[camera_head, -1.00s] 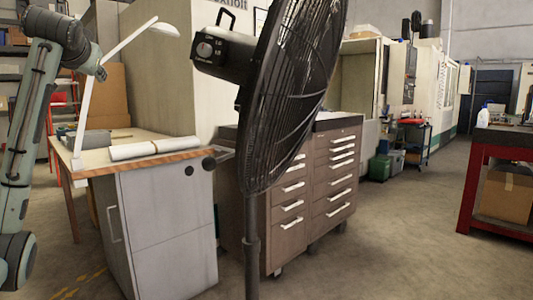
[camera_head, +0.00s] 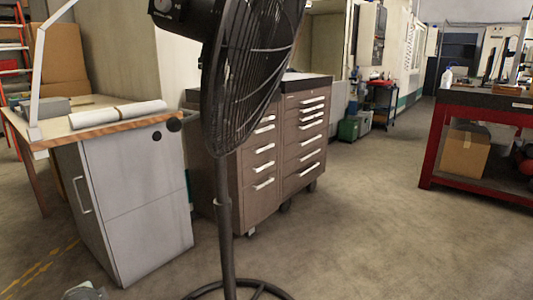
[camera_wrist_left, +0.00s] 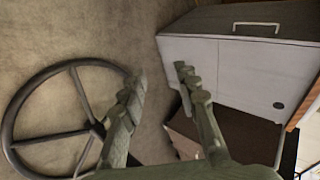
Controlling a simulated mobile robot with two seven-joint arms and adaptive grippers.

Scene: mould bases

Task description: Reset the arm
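My left gripper (camera_wrist_left: 160,76) shows in the left wrist view with its two fingers spread apart and nothing between them. Beyond the fingers are the floor, the round fan base and a grey cabinet. In the head view only a small grey piece, likely of my left arm, shows at the bottom left edge. My right arm and right gripper are in neither view.
A black pedestal fan (camera_head: 225,170) stands close in front; its ring base (camera_wrist_left: 40,135) shows left of the gripper. The grey desk cabinet (camera_head: 140,205) and brown drawer cabinet (camera_head: 262,165) stand behind. A red workbench (camera_head: 433,145) is at right. Floor between is clear.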

